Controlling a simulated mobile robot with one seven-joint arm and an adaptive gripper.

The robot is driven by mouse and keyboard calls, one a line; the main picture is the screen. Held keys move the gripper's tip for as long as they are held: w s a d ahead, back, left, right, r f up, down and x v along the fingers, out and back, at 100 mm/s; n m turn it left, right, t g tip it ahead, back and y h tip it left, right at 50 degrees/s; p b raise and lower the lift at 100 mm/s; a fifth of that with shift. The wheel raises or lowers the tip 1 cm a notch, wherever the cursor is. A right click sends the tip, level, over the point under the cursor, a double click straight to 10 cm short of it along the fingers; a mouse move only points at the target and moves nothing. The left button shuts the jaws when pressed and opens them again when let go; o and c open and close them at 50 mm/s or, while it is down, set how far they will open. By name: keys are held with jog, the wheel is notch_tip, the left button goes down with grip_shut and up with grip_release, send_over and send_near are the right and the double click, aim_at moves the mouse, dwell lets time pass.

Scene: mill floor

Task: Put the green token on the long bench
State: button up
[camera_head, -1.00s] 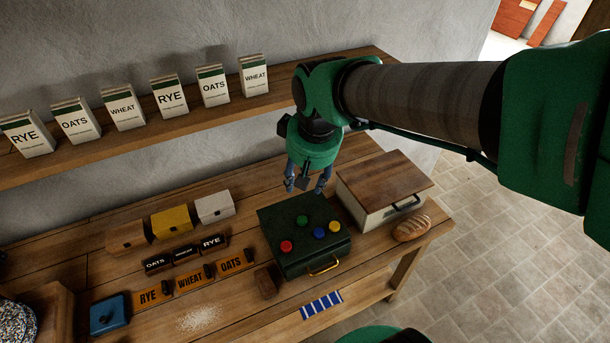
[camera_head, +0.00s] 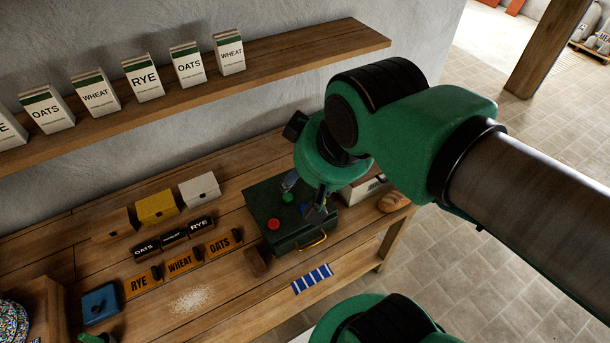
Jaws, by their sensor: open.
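The green token (camera_head: 288,197) lies on the lid of the dark green box (camera_head: 263,213), which stands on the long wooden bench (camera_head: 245,286). A red token (camera_head: 274,224) lies on the same lid, nearer the front left. My gripper (camera_head: 303,198) is open and low over the lid, with one finger close behind the green token and the other to its right. Nothing is held between the fingers. I cannot tell whether a finger touches the token. The gripper and wrist hide the right part of the lid; the blue and yellow tokens cannot be made out clearly.
A wooden-lidded white box (camera_head: 361,190) and a loaf (camera_head: 393,202) are to the right. Label blocks and small coloured boxes (camera_head: 157,206) stand to the left. A blue-striped cloth (camera_head: 312,278) lies at the front. Above is a shelf (camera_head: 270,62) of cartons.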

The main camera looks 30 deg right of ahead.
jog(key=shift+w, duration=0.1)
jog(key=m+g, duration=0.3)
jog(key=g, duration=0.3)
send_over(287, 196)
notch_tip(287, 196, down, 25)
jog(key=shift+d+f+p, duration=0.1)
jog(key=shift+p, duration=0.3)
jog(key=shift+f+b, duration=0.3)
jog(key=shift+f, duration=4)
